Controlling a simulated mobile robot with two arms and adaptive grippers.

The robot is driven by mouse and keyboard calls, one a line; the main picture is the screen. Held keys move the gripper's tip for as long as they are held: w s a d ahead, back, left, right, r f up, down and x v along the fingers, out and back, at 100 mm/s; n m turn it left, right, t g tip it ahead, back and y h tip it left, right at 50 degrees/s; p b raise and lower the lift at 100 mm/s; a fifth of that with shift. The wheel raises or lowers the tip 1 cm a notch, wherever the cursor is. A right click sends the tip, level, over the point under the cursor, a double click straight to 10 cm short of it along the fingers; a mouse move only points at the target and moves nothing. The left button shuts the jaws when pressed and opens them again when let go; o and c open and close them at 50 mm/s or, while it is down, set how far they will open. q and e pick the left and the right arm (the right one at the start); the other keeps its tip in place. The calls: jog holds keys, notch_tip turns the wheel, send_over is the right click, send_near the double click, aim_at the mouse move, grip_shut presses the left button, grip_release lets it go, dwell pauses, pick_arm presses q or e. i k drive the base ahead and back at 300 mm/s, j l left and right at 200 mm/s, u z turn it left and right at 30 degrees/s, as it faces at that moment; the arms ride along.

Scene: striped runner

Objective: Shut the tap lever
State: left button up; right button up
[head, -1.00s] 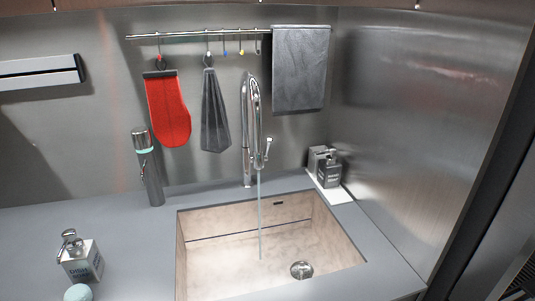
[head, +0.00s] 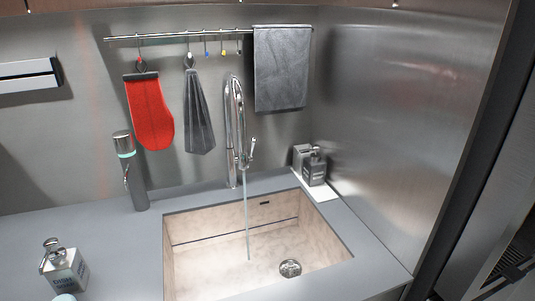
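A tall chrome tap (head: 233,130) stands behind the sink, with its arched neck over the basin. A thin stream of water (head: 247,215) runs from its spout into the sink. The small tap lever (head: 252,147) sticks up at the right of the spout. The sink (head: 210,245) is a beige rectangular basin with a round metal drain (head: 290,268). Neither of my grippers is in the head view, and nothing touches the lever.
A soap bottle (head: 64,268) stands at the front left of the grey counter (head: 105,240). A tall dispenser (head: 132,172) stands left of the tap. Bottles (head: 315,168) stand on a white tray at right. A red mitt (head: 150,112), grey cloth (head: 199,115) and towel (head: 281,70) hang behind.

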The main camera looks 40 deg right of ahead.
aim_at(253, 139)
jog(key=j+z, duration=0.15)
jog(key=z, duration=0.25)
jog(key=j+z, duration=0.15)
jog(key=z, duration=0.25)
jog(key=j+z, duration=0.2)
jog(key=z, duration=0.25)
